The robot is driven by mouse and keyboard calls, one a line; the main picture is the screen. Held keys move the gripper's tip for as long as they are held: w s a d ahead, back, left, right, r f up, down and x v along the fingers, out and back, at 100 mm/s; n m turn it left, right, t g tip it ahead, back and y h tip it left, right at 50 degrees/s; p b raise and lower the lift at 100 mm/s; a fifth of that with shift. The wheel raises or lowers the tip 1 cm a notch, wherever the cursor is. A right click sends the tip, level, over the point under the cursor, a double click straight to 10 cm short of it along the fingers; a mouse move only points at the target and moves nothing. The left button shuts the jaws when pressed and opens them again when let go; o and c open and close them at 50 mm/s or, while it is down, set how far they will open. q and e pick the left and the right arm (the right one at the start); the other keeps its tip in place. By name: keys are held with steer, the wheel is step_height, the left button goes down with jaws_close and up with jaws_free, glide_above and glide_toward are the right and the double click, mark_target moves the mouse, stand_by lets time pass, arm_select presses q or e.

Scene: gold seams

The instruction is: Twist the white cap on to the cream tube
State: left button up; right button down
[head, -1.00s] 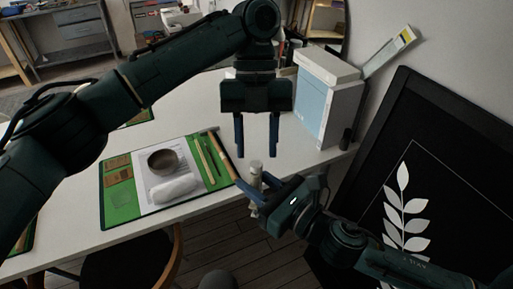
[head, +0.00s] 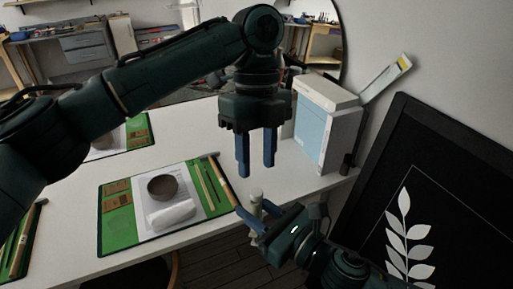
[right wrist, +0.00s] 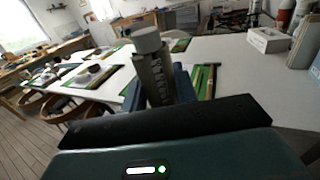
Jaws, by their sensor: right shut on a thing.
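The cream tube (head: 257,203) stands upright in my right gripper (head: 261,213), which is shut on it beyond the table's front edge. In the right wrist view the tube (right wrist: 154,78) looks grey-beige with dark lettering. The white cap (right wrist: 147,40) sits on top of the tube; I cannot tell how tightly. In the head view the cap (head: 256,191) is small and pale. My left gripper (head: 257,170) points down just above the cap in the picture. Its two blue fingers are apart, with nothing between them.
A green mat (head: 117,231) on the white table (head: 225,145) holds a bowl (head: 162,187), a rolled white cloth (head: 171,214) and thin tools. A white-and-blue box (head: 322,125) stands at the back right. A black panel with a leaf design (head: 440,190) is at the right.

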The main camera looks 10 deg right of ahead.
mark_target(256, 191)
arm_select(q)
steer(key=n, duration=0.4)
steer(key=shift+r+t, duration=0.3)
steer(key=n, duration=0.4)
steer(key=n+t, duration=0.1)
steer(key=n, duration=0.1)
steer(key=shift+s+r, duration=0.2)
steer(key=shift+r, duration=0.15)
steer(key=n, duration=0.4)
steer(key=shift+s+r+t, duration=0.15)
steer(key=shift+r+t, duration=0.05)
steer(key=shift+t, duration=0.1)
steer(key=n, duration=0.5)
steer(key=shift+s+a+r+t, duration=0.1)
steer(key=shift+s+r+t, duration=0.15)
steer(key=shift+t, duration=0.15)
steer(key=shift+f, duration=0.15)
steer(key=shift+f, duration=3.9)
steer(key=shift+c, duration=0.5)
jaws_close()
